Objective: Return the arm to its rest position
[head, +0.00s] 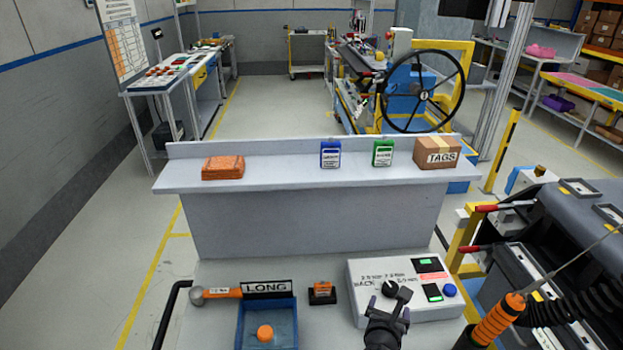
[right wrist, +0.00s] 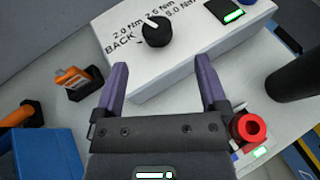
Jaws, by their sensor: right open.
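My right gripper (head: 389,302) is open and empty at the front edge of the white control box (head: 428,272). In the right wrist view its two purple fingers (right wrist: 163,66) are spread apart. The black knob (head: 390,289) on the box also shows in the right wrist view (right wrist: 155,32), beyond the fingertips with a visible gap. A green display (head: 432,292) is lit on the box. My left gripper is not in view.
A blue bin (head: 243,330) with an orange item, a hammer (head: 222,293) and a small orange-black block (head: 322,292) lie left on the bench. An orange-handled tool (head: 498,320) and the dark dashboard module (head: 580,230) are at right. The shelf behind holds small boxes.

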